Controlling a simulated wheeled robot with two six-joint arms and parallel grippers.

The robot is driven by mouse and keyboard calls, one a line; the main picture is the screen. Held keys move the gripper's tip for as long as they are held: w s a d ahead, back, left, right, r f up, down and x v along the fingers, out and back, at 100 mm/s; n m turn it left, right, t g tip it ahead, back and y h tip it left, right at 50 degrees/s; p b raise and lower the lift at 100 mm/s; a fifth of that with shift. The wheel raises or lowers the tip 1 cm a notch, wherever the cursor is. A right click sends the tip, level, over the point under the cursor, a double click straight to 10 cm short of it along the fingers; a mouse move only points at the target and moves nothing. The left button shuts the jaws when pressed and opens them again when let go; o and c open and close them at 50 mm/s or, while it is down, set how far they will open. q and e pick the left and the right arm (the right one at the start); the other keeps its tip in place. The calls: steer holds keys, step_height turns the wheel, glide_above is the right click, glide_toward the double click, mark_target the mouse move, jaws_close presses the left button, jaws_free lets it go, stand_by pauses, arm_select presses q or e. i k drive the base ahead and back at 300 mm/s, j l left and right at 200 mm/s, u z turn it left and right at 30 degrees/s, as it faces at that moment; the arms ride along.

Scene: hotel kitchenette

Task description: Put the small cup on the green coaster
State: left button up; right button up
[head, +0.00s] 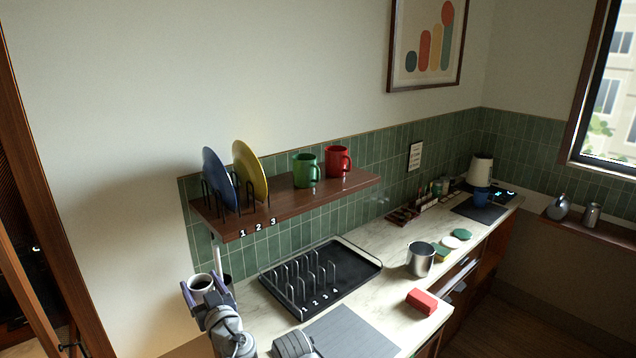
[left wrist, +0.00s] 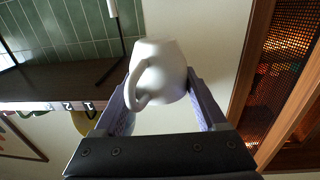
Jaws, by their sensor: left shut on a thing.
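A white cup (head: 201,282) is held between the purple fingers of my left gripper (head: 203,288), at the left end of the counter. In the left wrist view the cup (left wrist: 165,72) sits between both fingers, its handle towards the left finger. My left gripper is shut on it. A green coaster (head: 462,234) lies on the counter at the right, well away from the cup, and looks empty. My right gripper is not in view.
A black drying rack (head: 360,262) with upright prongs stands between the cup and the coasters. A steel pot (head: 420,259) and a red block (head: 421,301) are near the front edge. The wooden shelf (head: 325,192) above holds plates and mugs.

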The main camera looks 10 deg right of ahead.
mark_target(465, 233)
steer(key=l+z, duration=0.15)
steer(key=l, duration=2.85)
steer(key=i+l+z, duration=0.2)
steer(key=i, duration=0.25)
steer(key=i+l+z, duration=0.2)
steer(key=i+l, duration=0.15)
steer(key=i, duration=0.15)
steer(key=i+l+z, duration=0.2)
steer(key=i, duration=0.3)
